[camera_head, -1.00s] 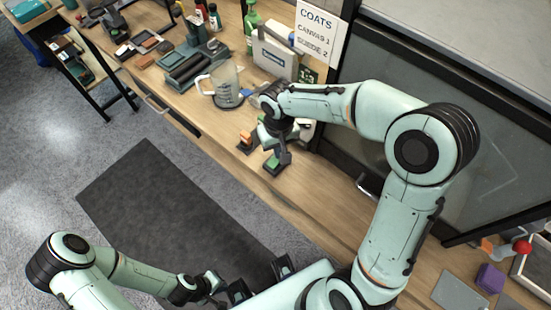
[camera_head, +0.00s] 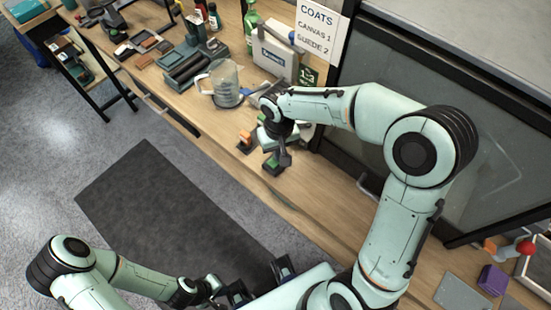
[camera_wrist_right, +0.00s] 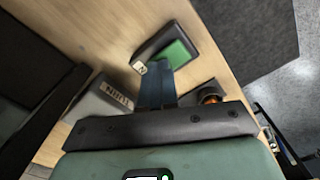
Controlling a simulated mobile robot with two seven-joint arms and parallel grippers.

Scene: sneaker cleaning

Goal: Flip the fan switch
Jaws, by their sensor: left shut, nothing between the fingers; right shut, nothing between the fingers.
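A switch box with a green rocker (camera_head: 270,164) sits near the front edge of the wooden bench. Which one is the fan switch I cannot tell. My right gripper (camera_head: 284,158) is shut and empty, its fingertips (camera_wrist_right: 157,82) close beside the green switch; contact is unclear. My left gripper (camera_head: 238,291) is shut and empty, low in front of the bench.
A grey labelled block (camera_wrist_right: 104,100) is beside the right gripper. A clear jug (camera_head: 226,86) and a white box (camera_head: 275,55) stand behind the switches. A sign (camera_head: 317,30) and a dark glazed cabinet (camera_head: 455,110) are to the right. The dark floor mat (camera_head: 165,205) is clear.

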